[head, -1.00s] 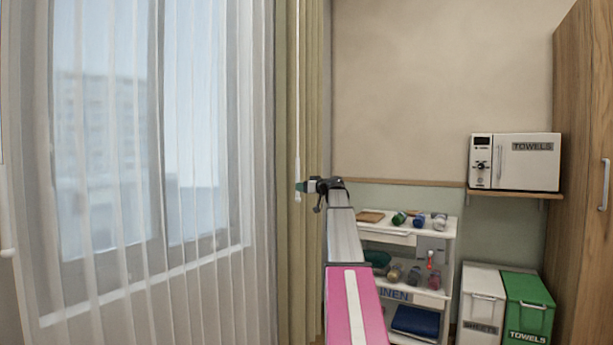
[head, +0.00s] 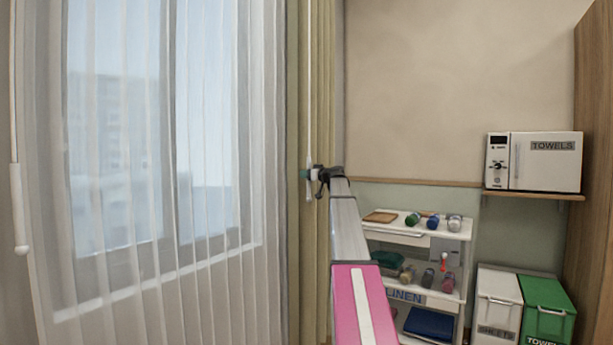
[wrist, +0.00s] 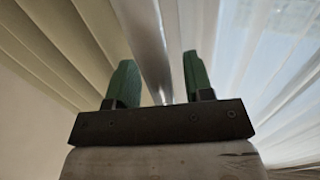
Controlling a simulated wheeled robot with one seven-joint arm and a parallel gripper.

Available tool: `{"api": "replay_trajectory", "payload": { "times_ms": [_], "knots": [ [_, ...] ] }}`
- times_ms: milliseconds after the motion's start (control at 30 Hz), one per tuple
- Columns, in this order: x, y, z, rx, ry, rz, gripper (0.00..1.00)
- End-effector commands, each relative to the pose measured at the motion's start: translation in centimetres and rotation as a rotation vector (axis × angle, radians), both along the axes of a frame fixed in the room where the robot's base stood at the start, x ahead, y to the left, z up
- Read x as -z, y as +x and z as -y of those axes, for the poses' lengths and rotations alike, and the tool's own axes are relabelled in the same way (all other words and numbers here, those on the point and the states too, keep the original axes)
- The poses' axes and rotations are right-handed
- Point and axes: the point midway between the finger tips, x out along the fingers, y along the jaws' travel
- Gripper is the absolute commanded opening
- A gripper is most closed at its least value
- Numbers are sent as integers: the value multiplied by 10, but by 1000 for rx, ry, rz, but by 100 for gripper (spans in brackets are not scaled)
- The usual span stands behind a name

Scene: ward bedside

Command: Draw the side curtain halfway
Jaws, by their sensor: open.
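The side curtain (head: 325,70) is a narrow olive-beige bundle of vertical folds at the right edge of the window in the head view. It also fills the upper left of the wrist view (wrist: 50,45). A thin pale wand (head: 309,90) hangs in front of it. My gripper (head: 310,174) is at the wand's lower end. In the wrist view my green fingertips (wrist: 160,80) are apart, with the wand (wrist: 148,45) running between them. I cannot tell whether either finger touches it.
A sheer white curtain (head: 130,290) covers the window, with a second white wand (head: 18,210) at far left. Right of my arm stand a white trolley (head: 410,236) with several items, a white bin (head: 497,300), a green bin (head: 547,305) and a shelf (head: 535,195) bearing a towel box (head: 545,165).

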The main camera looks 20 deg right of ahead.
Motion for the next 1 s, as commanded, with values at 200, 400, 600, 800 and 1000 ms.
{"api": "replay_trajectory", "payload": {
  "times_ms": [200, 400, 600, 800, 1000],
  "knots": [
    [0, 9, -5, 0, 0, 0, 47],
    [0, 8, -5, 0, 0, 0, 34],
    [0, 8, -5, 0, 0, 0, 0],
    [0, 3, -11, -1, 0, 1, 0],
    [1, -20, -39, -2, 0, 2, 0]
  ]
}}
